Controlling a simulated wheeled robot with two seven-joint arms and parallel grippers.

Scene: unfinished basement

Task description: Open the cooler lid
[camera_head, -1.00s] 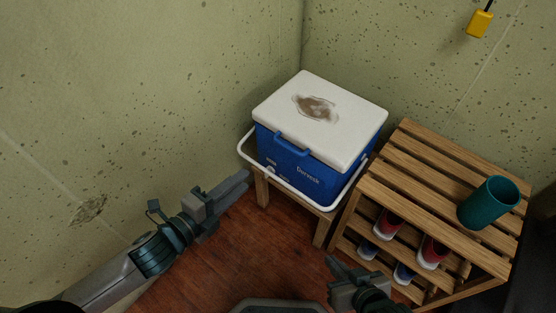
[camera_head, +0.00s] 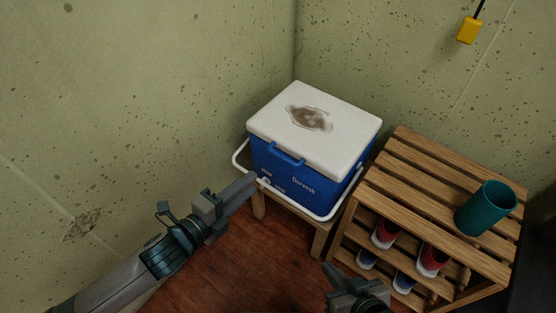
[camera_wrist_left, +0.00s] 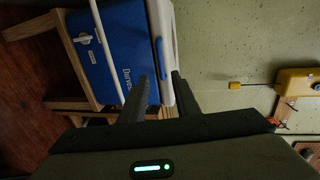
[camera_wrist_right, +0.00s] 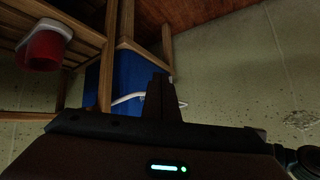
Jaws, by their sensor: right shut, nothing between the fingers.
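The blue cooler (camera_head: 315,182) stands on a low wooden stand with its white, stained lid (camera_head: 345,133) shut. A blue handle (camera_head: 285,158) sits at the lid's front edge. The white carrying handle (camera_head: 319,218) hangs down around the front. My left gripper (camera_head: 251,182) is open and empty at the cooler's front left, below the lid's height in the picture; I cannot tell whether it touches the carrying handle. In the left wrist view its fingers (camera_wrist_left: 160,92) are apart, with the cooler beyond. My right gripper (camera_head: 332,275) is shut and empty, low before the slatted rack.
Walls close in behind and left. A yellow box (camera_head: 469,30) hangs at upper right.

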